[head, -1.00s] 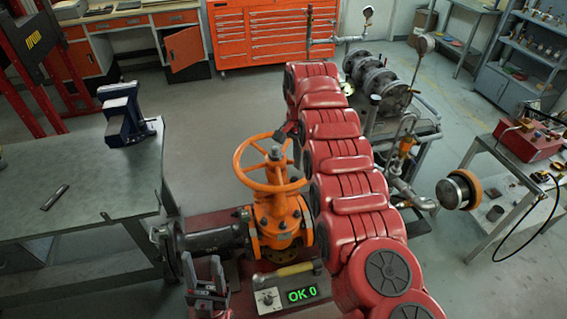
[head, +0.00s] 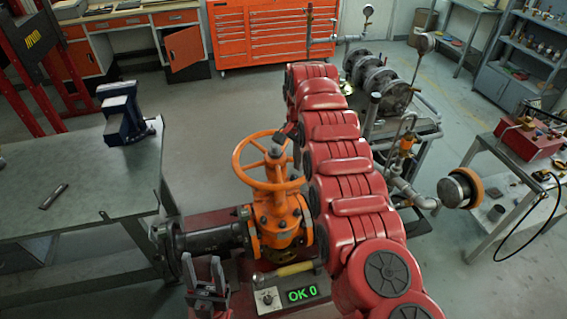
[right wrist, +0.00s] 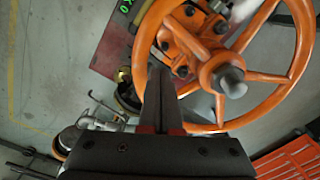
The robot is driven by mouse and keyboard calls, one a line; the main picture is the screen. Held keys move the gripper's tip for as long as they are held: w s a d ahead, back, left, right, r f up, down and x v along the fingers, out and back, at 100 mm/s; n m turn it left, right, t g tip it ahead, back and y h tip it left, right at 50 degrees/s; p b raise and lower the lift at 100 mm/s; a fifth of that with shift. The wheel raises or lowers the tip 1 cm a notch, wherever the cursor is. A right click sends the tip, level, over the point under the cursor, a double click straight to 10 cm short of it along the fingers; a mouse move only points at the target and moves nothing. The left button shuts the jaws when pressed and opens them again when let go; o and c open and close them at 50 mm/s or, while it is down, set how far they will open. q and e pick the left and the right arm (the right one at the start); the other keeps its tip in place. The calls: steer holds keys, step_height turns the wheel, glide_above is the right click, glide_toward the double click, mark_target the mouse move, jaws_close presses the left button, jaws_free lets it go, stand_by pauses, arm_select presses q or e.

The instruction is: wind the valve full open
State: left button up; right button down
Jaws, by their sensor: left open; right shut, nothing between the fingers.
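The orange gate valve (head: 281,222) stands upright with its orange handwheel (head: 245,181) on top. The handwheel also shows in the right wrist view (right wrist: 309,45), with its grey hub nut and spokes. My right gripper (right wrist: 158,70) is shut and empty, its dark fingers overlapping the near-left rim in that view; I cannot tell whether they touch it. In the head view only a dark bit of it shows at the wheel's right rim, beside my red right arm. My left gripper (head: 205,268) is open and empty, low in front of the black pipe.
The black flanged pipe (head: 212,237) runs left from the valve. A workbench (head: 100,195) with a blue vise (head: 123,115) stands at left. A yellow-handled tool (head: 293,270) lies by the display. A cart with pipework (head: 402,187) stands behind my right arm.

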step_height(320, 180, down, 4)
steer(key=b, duration=0.3)
steer(key=shift+f, duration=0.15)
steer(key=shift+d, duration=0.1)
stand_by(0.4)
